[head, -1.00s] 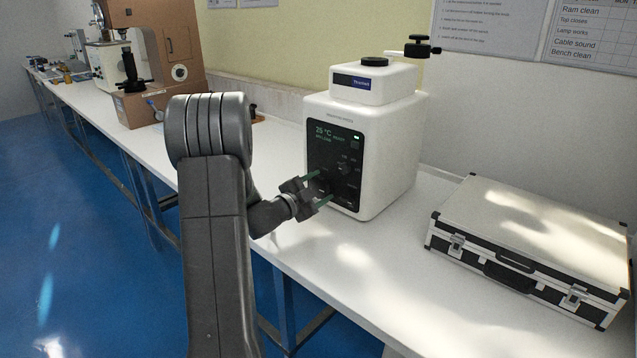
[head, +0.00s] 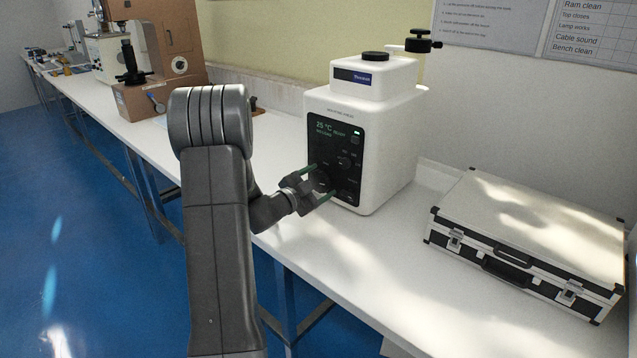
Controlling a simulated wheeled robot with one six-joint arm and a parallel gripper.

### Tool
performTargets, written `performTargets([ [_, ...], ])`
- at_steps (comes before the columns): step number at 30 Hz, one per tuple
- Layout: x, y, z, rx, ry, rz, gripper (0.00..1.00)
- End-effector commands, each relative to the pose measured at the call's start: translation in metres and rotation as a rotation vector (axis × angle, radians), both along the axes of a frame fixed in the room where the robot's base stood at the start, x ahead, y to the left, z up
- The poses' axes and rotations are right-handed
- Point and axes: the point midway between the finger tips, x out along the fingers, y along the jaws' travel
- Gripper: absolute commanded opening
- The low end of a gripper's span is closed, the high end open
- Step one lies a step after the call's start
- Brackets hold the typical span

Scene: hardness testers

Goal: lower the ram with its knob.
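A white tester (head: 385,150) stands on the bench with a dark front panel (head: 345,140) showing "25 °C" and several small controls. A dark round knob (head: 324,180) is low on the panel's left side, partly hidden by my gripper. My gripper (head: 318,183) is in front of it, its two green-tipped fingers apart, one above and one below the knob. I cannot tell whether they touch it. A black cap (head: 375,56) and a black knobbed piece (head: 420,42) are on top of the tester. I cannot make out a ram.
A silver case with black edges (head: 530,235) lies on the bench to the right. The white bench top (head: 375,245) is clear in front of the tester. Printed sheets hang on the wall.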

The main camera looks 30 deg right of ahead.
Motion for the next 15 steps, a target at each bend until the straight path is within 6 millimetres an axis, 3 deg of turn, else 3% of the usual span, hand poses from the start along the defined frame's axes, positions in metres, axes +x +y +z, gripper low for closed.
performTargets([
  [10, 0.000, 0.001, 0.001, -0.002, -0.003, 0.000, 0.82],
  [15, -0.006, 0.017, 0.001, -0.002, -0.002, 0.002, 0.82],
])
